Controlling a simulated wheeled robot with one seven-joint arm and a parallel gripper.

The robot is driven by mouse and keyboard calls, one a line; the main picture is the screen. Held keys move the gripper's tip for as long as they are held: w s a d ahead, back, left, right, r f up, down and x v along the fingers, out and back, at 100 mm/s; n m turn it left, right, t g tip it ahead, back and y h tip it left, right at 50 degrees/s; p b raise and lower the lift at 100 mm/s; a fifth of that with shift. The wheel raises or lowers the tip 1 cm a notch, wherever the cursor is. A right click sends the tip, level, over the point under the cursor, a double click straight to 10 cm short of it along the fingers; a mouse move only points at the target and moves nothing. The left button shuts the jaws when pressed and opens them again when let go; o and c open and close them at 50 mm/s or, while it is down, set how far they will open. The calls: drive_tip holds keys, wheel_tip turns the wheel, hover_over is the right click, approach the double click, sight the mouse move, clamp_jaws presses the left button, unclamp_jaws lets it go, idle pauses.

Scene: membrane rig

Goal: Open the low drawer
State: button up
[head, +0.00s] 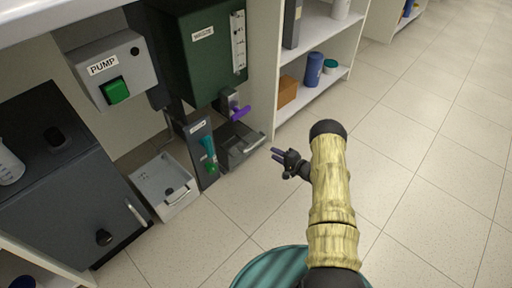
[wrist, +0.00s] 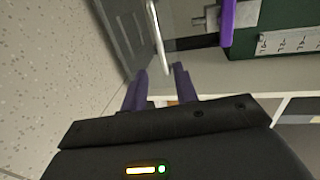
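The low drawer is most likely the dark grey one (head: 228,158) near the floor under the green cabinet. It has a pale bar handle (head: 252,148). In the wrist view its grey front (wrist: 122,28) is at the upper left, with the handle (wrist: 157,38) in front of it. My gripper (head: 277,155) is a little to the right of the handle. In the wrist view my gripper (wrist: 160,82) has its two purple fingers apart, and the handle's near end lies ahead, roughly between them. Contact cannot be told.
A purple lever (head: 240,112) sits just above the drawer, and it also shows in the wrist view (wrist: 228,20). A green cabinet (head: 205,55) hangs above. A white shelf unit (head: 313,94) stands right of the drawer. A light grey tray (head: 165,187) is at left. Tiled floor in front is clear.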

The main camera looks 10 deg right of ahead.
sight(256, 143)
drive_tip(key=b+x, duration=0.6)
drive_tip(key=x, duration=0.6)
drive_tip(key=shift+w+a, duration=0.15)
drive_tip(key=shift+w, duration=0.05)
clamp_jaws()
